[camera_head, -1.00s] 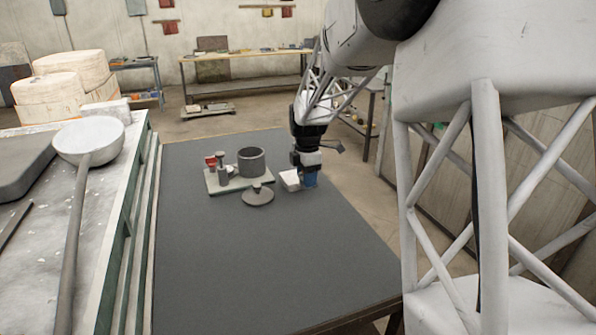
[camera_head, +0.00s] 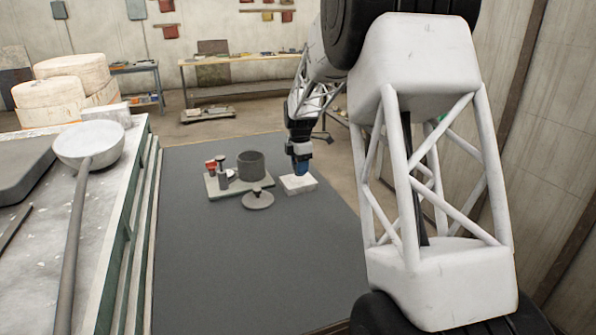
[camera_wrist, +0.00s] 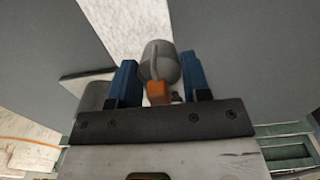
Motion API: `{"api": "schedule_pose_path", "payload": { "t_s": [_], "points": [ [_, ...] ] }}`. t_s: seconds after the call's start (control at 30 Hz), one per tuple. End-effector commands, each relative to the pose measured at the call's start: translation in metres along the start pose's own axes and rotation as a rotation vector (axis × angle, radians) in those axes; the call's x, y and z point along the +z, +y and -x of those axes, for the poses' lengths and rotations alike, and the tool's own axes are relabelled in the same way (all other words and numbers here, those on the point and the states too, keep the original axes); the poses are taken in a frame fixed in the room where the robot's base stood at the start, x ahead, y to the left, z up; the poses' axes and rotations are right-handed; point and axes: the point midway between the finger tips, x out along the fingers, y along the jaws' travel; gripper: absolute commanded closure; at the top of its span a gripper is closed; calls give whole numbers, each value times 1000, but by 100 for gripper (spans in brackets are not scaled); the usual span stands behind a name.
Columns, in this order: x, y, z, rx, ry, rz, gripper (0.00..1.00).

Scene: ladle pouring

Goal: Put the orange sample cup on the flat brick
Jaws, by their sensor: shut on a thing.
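The flat brick (camera_head: 299,184) is a pale slab on the dark table, right of the lidded pot's board. My gripper (camera_head: 300,170) is just above the brick in the head view, fingers pointing down.
A pale board (camera_head: 222,187) carries a dark pot (camera_head: 251,165) and small red-topped and grey items. A round lid (camera_head: 258,199) lies in front of it. A ladle (camera_head: 88,145) lies on the bench at left. The table's front area is clear.

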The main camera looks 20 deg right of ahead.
Motion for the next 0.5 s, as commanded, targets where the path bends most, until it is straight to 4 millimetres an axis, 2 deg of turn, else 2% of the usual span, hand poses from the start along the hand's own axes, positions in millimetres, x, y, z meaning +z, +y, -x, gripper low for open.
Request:
{"api": "schedule_pose_path", "payload": {
  "t_s": [0.2, 0.5],
  "points": [
    [5, 24, -3, -1, 0, 0, 89],
    [7, 33, -3, 0, 0, 0, 89]
  ]
}}
